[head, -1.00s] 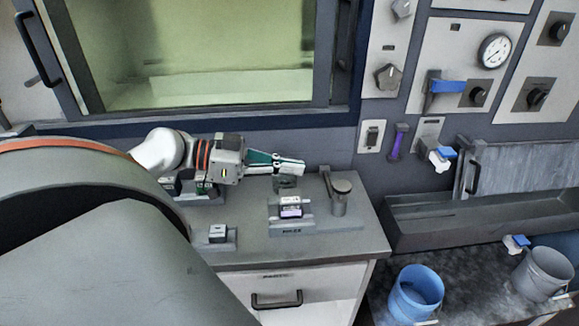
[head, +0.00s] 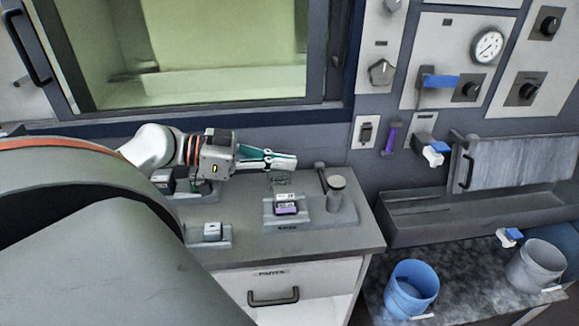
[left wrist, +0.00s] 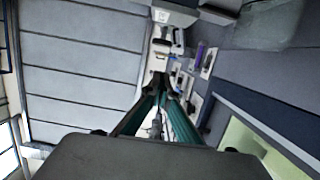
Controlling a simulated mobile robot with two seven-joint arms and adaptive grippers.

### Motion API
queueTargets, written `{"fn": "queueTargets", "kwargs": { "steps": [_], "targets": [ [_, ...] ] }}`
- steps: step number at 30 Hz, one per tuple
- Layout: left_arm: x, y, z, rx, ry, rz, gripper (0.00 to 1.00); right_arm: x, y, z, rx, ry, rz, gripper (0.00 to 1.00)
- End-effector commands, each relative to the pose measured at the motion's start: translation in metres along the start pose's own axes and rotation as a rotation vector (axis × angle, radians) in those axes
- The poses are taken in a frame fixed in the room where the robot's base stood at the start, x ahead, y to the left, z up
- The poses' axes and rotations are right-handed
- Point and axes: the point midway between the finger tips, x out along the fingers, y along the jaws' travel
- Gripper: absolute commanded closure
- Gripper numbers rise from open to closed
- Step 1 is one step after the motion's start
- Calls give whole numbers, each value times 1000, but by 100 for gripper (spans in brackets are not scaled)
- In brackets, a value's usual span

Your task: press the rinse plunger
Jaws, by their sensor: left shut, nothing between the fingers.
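A grey upright cylinder with a round flat cap (head: 336,190), which looks like the rinse plunger, stands at the right end of a small grey station plate (head: 310,219) on the counter. The plate's front label is too blurred to read surely. My left gripper (head: 292,162) reaches in from the left with its green fingers shut and empty. In the head view its tips are left of the cap and a little higher; the gap in depth is hard to judge. The shut fingers also show in the left wrist view (left wrist: 158,122), where I cannot make out the plunger. My right gripper is not in view.
A purple-and-white block (head: 286,205) sits on the plate, and a thin dark post (head: 322,178) stands beside the cylinder. A small block on a holder (head: 213,232) is at the front left. A trough (head: 450,215) and two buckets (head: 411,288) are to the right.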

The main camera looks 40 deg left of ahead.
Motion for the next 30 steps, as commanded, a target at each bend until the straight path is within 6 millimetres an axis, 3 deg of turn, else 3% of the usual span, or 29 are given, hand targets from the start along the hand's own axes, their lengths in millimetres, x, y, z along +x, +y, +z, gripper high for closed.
{"fn": "queueTargets", "kwargs": {
  "steps": [6,17,23,30],
  "targets": [
    [-5,0,-19,3,-2,1,100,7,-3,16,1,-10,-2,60],
    [-4,0,-21,0,-2,2,100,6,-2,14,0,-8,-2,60],
    [16,1,-21,2,-3,4,100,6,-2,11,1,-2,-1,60],
    [54,1,-22,3,-2,4,100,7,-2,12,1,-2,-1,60]
  ]
}}
